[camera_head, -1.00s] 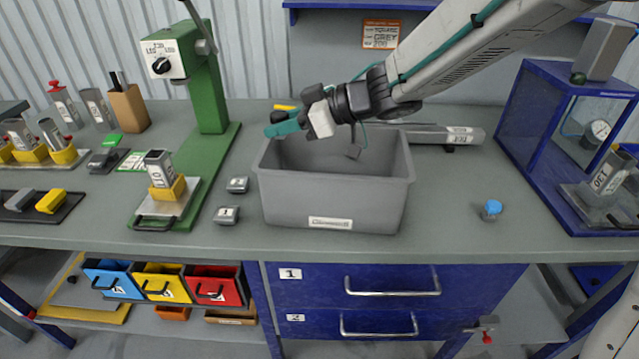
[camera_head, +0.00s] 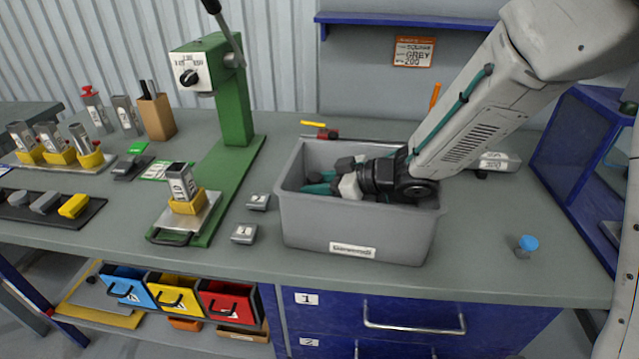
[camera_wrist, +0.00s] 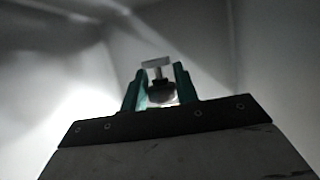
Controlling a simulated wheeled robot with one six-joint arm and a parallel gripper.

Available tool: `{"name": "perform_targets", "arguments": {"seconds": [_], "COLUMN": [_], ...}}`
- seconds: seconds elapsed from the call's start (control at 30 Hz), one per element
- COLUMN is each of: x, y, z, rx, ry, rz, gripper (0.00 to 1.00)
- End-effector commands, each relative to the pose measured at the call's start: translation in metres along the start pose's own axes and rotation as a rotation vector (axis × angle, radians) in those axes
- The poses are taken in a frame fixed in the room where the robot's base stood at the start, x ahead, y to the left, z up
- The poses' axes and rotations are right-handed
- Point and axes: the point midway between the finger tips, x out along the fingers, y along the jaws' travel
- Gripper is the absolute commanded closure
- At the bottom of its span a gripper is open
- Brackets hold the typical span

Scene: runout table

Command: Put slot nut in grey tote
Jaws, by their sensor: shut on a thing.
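The grey tote (camera_head: 355,238) stands on the bench, open at the top, with a white label on its front. My gripper (camera_head: 316,183) is lowered inside the tote, below its rim, near the left side. In the wrist view my gripper (camera_wrist: 160,85) has its green fingers shut on the slot nut (camera_wrist: 157,68), a small piece with a light flat bar and a dark part under it. Grey tote walls surround it there. The nut is hidden in the head view, and I cannot tell whether it touches the tote floor.
A green press (camera_head: 236,110) stands left of the tote. Two small grey blocks, one (camera_head: 244,234) nearer the front, lie between press and tote. A blue-capped part (camera_head: 527,243) is on the right, by a blue frame (camera_head: 580,150). The bench front right of the tote is mostly clear.

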Motion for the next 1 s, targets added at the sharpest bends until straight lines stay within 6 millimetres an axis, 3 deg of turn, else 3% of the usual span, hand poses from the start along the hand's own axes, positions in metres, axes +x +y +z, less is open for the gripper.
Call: {"name": "perform_targets", "arguments": {"seconds": [0.7,0.73,0.77,0.8,1.0], "x": [0.003,0.003,0.003,0.003,0.003], "y": [0.001,0.001,0.001,0.001,0.001], "z": [0.011,0.011,0.011,0.011,0.011], "rx": [0.0,0.0,0.0,0.0,0.0], "ry": [0.001,0.001,0.0,0.0,0.0], "rz": [0.002,0.002,0.002,0.002,0.002], "gripper": [0.93,0.62,0.54,0.49,0.49]}}
